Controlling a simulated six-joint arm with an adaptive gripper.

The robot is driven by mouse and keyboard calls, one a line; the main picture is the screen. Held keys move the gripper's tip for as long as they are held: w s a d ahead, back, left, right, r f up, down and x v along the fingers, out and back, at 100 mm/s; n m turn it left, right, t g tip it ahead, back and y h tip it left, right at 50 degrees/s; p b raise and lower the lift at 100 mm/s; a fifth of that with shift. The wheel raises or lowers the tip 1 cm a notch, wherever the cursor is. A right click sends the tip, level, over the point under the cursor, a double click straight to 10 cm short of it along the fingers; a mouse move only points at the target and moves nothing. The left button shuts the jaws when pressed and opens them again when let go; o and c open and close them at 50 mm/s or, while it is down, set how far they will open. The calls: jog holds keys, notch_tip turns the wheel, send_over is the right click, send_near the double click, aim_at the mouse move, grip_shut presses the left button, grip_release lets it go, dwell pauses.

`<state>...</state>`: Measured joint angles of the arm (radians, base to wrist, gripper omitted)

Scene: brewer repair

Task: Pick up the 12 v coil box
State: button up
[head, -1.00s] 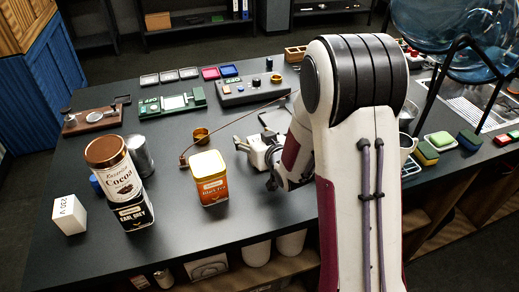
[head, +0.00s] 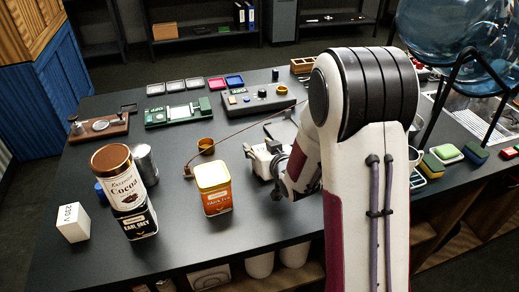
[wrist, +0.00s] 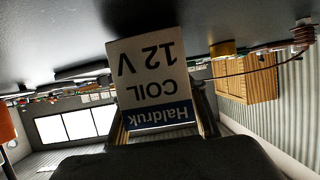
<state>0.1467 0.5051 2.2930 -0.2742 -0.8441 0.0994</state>
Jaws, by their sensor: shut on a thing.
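The 12 V coil box (wrist: 155,75) is white with a blue band and dark print reading "Haldruk COIL 12 V", upside down in the wrist view. My gripper (wrist: 160,125) is shut on it, one finger along each side. In the head view the white box (head: 261,160) is at the table's middle, right of the orange tea tin, with my gripper (head: 277,168) at its right side. My arm partly hides the gripper there. I cannot tell whether the box touches the table or is slightly above it.
The orange tea tin (head: 213,188) stands close left of the box. A brass cup (head: 206,146) and a thin reddish wire (head: 238,132) lie behind. A cocoa tin (head: 118,178) sits on an Earl Grey tin (head: 137,223). A white 230 V box (head: 73,222) is far left.

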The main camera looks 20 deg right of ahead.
notch_tip(320, 180, up, 10)
jog(key=shift+f, duration=0.25)
dwell(0.4)
